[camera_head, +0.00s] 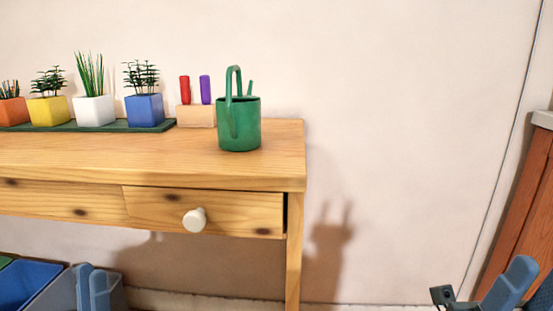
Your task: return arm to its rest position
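My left gripper (92,287) shows at the bottom left as two blue-grey fingers pointing up, close together, in front of the bins. The rest of it is cut off by the lower edge, and I cannot tell how far it is open. I see nothing held in it.
A wooden table (180,163) bears a green watering can (238,128), a block (197,116) with red and purple pegs, and potted plants on a green tray (165,124). Its white-knobbed drawer (240,211) juts slightly. Bins (28,284) stand below left. A wooden cabinet (522,215) is at right.

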